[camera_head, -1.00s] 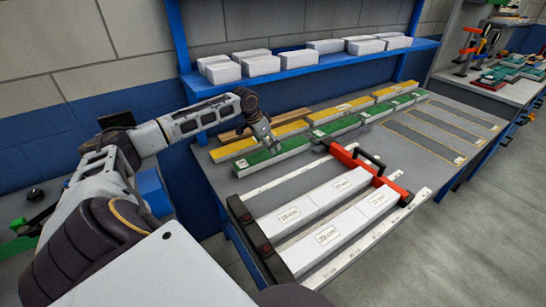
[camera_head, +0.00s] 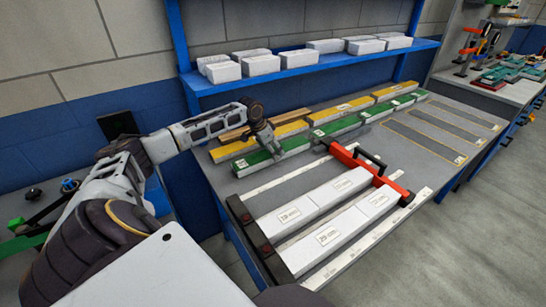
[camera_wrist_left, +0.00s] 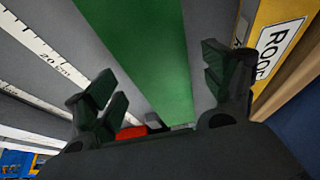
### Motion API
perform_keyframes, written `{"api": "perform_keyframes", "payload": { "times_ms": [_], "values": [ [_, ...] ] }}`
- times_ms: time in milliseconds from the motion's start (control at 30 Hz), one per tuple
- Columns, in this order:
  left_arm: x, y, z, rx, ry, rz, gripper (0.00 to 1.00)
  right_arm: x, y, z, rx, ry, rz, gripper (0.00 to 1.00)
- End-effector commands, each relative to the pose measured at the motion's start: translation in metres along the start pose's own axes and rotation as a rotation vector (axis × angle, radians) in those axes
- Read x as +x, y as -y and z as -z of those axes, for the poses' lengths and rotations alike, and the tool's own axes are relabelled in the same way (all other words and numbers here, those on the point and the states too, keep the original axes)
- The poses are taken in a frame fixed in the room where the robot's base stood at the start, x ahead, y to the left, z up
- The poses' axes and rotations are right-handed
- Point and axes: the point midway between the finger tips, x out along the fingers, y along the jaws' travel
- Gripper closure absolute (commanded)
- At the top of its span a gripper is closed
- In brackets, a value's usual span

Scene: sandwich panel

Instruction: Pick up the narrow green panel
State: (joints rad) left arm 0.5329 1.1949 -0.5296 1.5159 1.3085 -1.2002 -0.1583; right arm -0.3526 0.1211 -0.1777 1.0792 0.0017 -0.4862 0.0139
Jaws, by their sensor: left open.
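The green-topped panels lie in a row on the grey table, with the nearest green panel (camera_head: 250,162) at the left end and other green panels (camera_head: 335,128) further along to the right. My left gripper (camera_head: 274,152) is over this nearest green panel. In the left wrist view the green panel (camera_wrist_left: 140,50) runs between the open fingers of my left gripper (camera_wrist_left: 163,85). The fingers are on either side of the strip and nothing is clamped; whether they touch it I cannot tell. My right gripper is not in view.
Yellow panels (camera_head: 293,129) lie parallel just behind the green row. A red-and-black clamp frame (camera_head: 345,155) with white labelled blocks (camera_head: 328,236) and a ruler stands in front. White blocks (camera_head: 262,67) sit on the blue shelf (camera_head: 285,71) above. Grey marked slots (camera_head: 425,135) at right are empty.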

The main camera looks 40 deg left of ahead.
Motion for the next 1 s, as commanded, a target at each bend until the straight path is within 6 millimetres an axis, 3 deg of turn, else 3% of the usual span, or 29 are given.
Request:
{"api": "perform_keyframes", "payload": {
  "times_ms": [100,300,700,1000],
  "values": [
    [0.013,0.0,0.001,0.0,-0.002,0.0,0.17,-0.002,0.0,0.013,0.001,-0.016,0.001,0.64],
    [0.021,0.0,0.0,0.0,-0.002,0.002,0.17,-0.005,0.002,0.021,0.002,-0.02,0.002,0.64],
    [0.021,0.0,0.0,0.0,-0.001,0.001,0.17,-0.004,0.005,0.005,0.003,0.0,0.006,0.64],
    [0.021,0.0,0.0,0.0,-0.001,0.001,0.53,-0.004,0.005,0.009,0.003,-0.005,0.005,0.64]
  ]
}}
